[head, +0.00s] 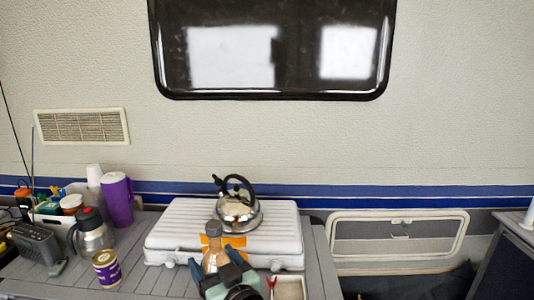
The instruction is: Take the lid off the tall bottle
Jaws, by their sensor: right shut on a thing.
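The tall bottle (211,260) stands upright at the front of the table, in front of the white case. Its body is clear with a pale orange tint, and its grey lid (213,229) is on top. My right gripper (214,261) comes up from the bottom of the head view. Its teal fingers are on either side of the bottle's body, below the lid, and it is shut on the bottle. The gripper hides the bottle's lower part. My left gripper is not in view.
A kettle (239,213) stands on the white case (182,228) behind the bottle. A small tray (290,287) is to the right. A steel flask (91,233), a tin (106,269), a purple tumbler (118,200) and a radio (37,243) crowd the left. Table (160,284) is clear left of the bottle.

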